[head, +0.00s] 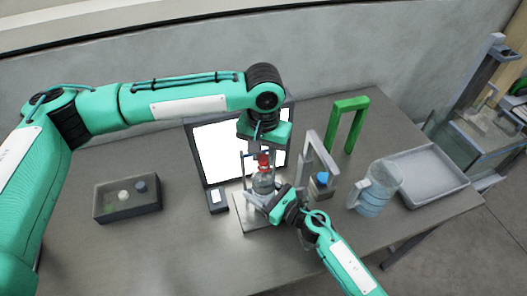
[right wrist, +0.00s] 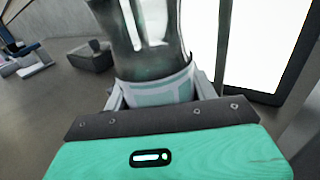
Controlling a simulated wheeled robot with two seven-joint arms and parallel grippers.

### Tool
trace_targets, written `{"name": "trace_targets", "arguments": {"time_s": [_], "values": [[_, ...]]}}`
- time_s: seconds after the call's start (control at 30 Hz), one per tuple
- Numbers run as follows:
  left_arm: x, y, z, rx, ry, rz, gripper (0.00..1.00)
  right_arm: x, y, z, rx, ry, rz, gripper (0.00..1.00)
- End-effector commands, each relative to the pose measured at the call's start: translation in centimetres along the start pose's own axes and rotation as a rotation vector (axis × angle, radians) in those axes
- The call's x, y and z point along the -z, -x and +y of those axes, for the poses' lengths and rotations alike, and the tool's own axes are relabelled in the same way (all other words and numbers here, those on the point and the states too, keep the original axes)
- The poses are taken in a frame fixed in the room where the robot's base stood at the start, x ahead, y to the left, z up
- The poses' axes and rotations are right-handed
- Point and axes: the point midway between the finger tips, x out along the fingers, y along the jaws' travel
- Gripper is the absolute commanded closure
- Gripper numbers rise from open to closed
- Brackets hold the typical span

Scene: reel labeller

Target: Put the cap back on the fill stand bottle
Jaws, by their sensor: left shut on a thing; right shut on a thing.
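The fill stand bottle (head: 263,183) is clear and stands upright on the pale base of the fill stand (head: 243,214). My right gripper (head: 262,196) is shut on its lower body. In the right wrist view the bottle (right wrist: 150,50) rises between the fingers, with a pale band low on it; its top is out of frame. A red cap (head: 264,160) is at the bottle's mouth. My left gripper (head: 258,160) comes down from above and is shut on the cap. I cannot tell whether the cap is seated or just above the neck.
A white lit panel (head: 215,150) stands behind the bottle. A grey arch (head: 318,152) and a small blue-capped bottle (head: 321,184) are close on the right. Further right are a green arch (head: 347,122), a clear jug (head: 377,190) and a grey tray (head: 428,196). A dark box (head: 128,206) is left.

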Motion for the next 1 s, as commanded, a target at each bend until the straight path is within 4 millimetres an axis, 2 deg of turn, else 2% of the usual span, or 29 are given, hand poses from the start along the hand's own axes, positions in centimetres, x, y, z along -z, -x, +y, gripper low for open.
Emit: {"name": "trace_targets", "arguments": {"time_s": [0.8, 0.83, 1.0], "values": [[0.0, -1.1, 0.0, 0.0, 0.0, 0.0, 0.94, 0.0, 0.0, 0.0, 0.001, 0.0, -0.001, 0.83], [0.0, -1.1, 0.0, 0.0, 0.0, 0.0, 0.94, -0.1, 0.0, 0.0, 0.001, 0.0, -0.001, 1.0], [0.0, -1.1, 0.0, 0.0, -0.062, 0.0, 0.94, 0.0, 0.0, 0.0, 0.001, 0.0, -0.001, 1.0]]}}
